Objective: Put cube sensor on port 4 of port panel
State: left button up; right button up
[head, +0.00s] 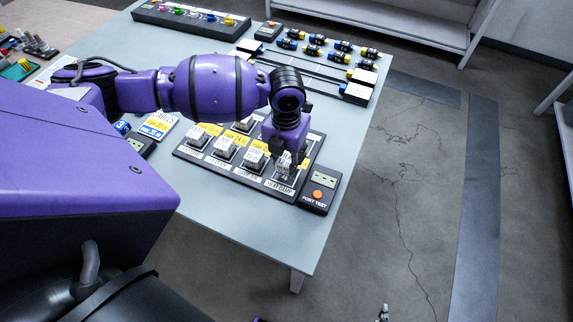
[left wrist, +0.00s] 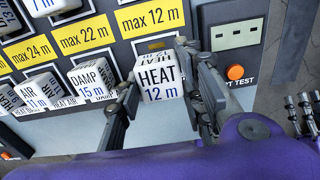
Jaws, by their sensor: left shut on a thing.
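The cube sensor, a white cube marked HEAT 12 m (left wrist: 158,78), is between the fingers of my left gripper (left wrist: 163,97) in the left wrist view. My left gripper (head: 287,162) is shut on it over the right end of the dark port panel (head: 316,141). The cube is at the rightmost column, below the yellow max 12 m label (left wrist: 150,15). I cannot tell whether its base touches the panel; the port under it is hidden. Small grey fingers, seemingly of my right gripper (head: 383,313), show low in the head view, too small to read.
Other white cubes stand on the panel left of it, the nearest marked DAMP 15 m (left wrist: 93,80). A port test box (head: 320,188) with an orange button adjoins the panel's right end. Blue and yellow-ended cylinders (head: 313,50) lie at the back. The front table strip (head: 260,222) is clear.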

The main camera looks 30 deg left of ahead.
aim_at(286, 167)
pick_arm(q)
jog(key=shift+w+f, duration=0.1)
jog(key=shift+f, duration=1.45)
jog(key=shift+f, duration=0.2)
jog(key=o, duration=1.1)
jog(key=shift+o, duration=0.2)
notch_tip(286, 167, up, 12)
jog(key=shift+r, duration=0.2)
